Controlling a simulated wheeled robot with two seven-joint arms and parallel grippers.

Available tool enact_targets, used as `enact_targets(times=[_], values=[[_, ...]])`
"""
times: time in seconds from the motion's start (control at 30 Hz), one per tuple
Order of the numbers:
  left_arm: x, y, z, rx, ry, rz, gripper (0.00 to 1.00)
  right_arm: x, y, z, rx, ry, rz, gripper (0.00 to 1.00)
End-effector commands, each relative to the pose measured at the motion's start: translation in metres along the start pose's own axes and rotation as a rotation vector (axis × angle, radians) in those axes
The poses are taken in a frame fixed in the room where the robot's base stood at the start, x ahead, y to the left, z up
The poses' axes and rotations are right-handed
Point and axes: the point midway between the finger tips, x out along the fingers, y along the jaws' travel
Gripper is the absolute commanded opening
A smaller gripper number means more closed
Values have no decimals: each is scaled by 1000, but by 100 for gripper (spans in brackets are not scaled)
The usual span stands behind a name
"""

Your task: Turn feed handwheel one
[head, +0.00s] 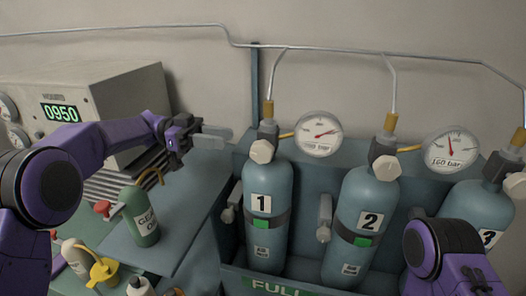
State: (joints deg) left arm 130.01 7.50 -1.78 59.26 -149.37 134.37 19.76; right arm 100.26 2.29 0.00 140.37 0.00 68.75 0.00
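Cylinder 1 (264,222) is a blue-grey bottle labelled "1", standing upright in the rack. An off-white faceted handwheel (262,151) sits on the front of its valve, below a brass fitting and a pipe. My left gripper (212,137) is to the left of this handwheel, at about its height in the picture. Its grey fingers point right, look a little apart with nothing between them, and a gap separates them from the handwheel. My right gripper (470,278) is low at the right, in front of cylinder 3; its fingers are not clear.
Pressure gauges (319,134) stand beside the valves. Cylinder 2 (362,225) and cylinder 3 (480,213) stand to the right. A green oil bottle (141,217) stands on the bench below my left arm. A beige unit (125,98) reading 0950 is behind it.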

Motion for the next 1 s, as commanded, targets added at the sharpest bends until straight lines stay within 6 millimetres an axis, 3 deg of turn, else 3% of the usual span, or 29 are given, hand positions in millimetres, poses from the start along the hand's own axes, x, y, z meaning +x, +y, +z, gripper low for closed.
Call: enact_targets(times=[0.2, 0.37, 0.7, 0.83, 1.0], values=[[-1, 1, 18, 1, -1, -2, 34, 17, -1, 7, 0, 0, 0, 43], [7, 0, 16, 1, -1, 1, 34, 12, -1, 5, 0, 0, 0, 43], [80, 1, 13, -2, -3, 3, 34, -21, 2, -9, 0, 0, 0, 43], [98, 0, 15, -1, -1, 2, 34, -27, 2, -11, 0, 0, 0, 43], [106, 0, 18, 1, 0, 0, 34, -28, 2, -12, 0, 0, 0, 43]])
